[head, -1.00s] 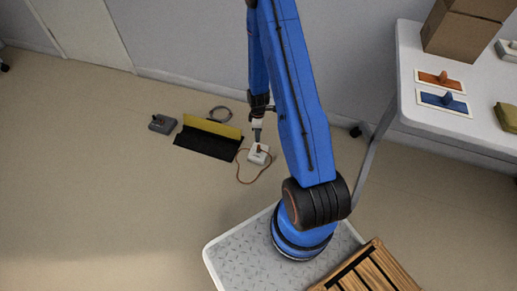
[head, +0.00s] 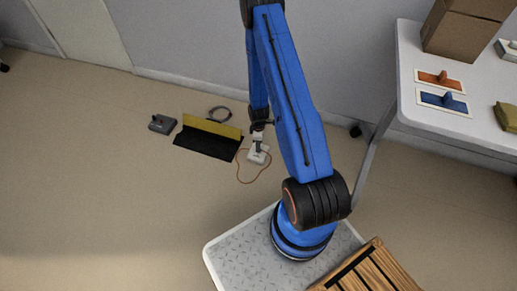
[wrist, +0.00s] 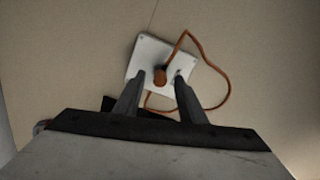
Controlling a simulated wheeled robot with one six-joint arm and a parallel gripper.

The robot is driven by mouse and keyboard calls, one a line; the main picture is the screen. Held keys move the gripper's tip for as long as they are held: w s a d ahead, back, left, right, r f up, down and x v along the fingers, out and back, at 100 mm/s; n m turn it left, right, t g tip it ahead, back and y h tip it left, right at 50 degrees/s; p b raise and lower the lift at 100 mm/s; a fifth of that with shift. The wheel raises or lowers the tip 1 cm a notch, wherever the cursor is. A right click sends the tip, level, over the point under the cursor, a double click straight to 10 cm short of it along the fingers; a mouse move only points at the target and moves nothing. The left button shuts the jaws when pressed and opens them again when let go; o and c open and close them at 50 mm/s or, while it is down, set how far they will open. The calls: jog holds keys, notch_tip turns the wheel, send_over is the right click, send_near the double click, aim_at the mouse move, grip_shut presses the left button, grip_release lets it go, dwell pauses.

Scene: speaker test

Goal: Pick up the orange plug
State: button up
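The orange plug (wrist: 160,77) is a small brown-orange piece standing on a white plate (wrist: 146,55), with an orange cord (wrist: 213,63) looping beside it. In the head view the white plate (head: 255,159) lies on the floor, and my gripper hides most or all of the plug. My gripper (head: 258,146) points down just over the plate. In the wrist view the two fingers of my gripper (wrist: 158,84) are apart, with the plug showing in the gap between their tips. I cannot tell whether either finger touches it.
A black and yellow angled piece (head: 208,139), a grey box (head: 162,123) and a grey cable loop (head: 220,114) are on the floor to the left. A white table (head: 450,125) at right bears orange and blue pieces on white plates. The left floor is clear.

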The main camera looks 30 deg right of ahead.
jog(key=shift+f, duration=0.95)
grip_shut()
jog(key=shift+r, duration=0.1)
notch_tip(320, 180, up, 10)
jog(key=shift+f, duration=0.1)
notch_tip(320, 180, up, 8)
jog(key=shift+r, duration=0.2)
dwell(0.8)
